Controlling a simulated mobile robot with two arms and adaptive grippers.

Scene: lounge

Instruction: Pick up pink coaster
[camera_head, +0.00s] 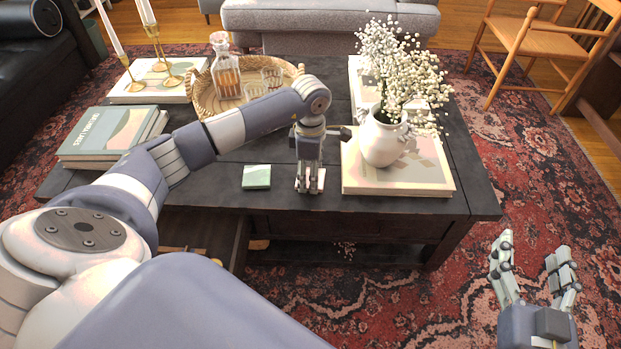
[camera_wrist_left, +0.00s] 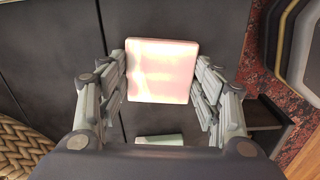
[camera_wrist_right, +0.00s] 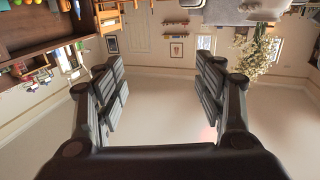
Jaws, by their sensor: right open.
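The pink coaster (camera_wrist_left: 162,70) is a pale pink square lying flat on the dark table. In the left wrist view it lies between and just beyond the fingertips. My left gripper (camera_head: 310,185) points down at the table right over it and hides most of it in the head view. The left fingers (camera_wrist_left: 162,75) are spread to about the coaster's width, one on each side; whether they touch its edges is hard to tell. My right gripper (camera_head: 533,262) is open and empty, off the table's front right corner above the rug.
A green coaster (camera_head: 256,177) lies left of the left gripper. A book (camera_head: 400,186) with a white flower vase (camera_head: 382,140) stands close on the right. Books (camera_head: 90,145), a wicker tray (camera_head: 203,98) with decanter and glasses, and candlesticks (camera_head: 165,70) occupy the left and back.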

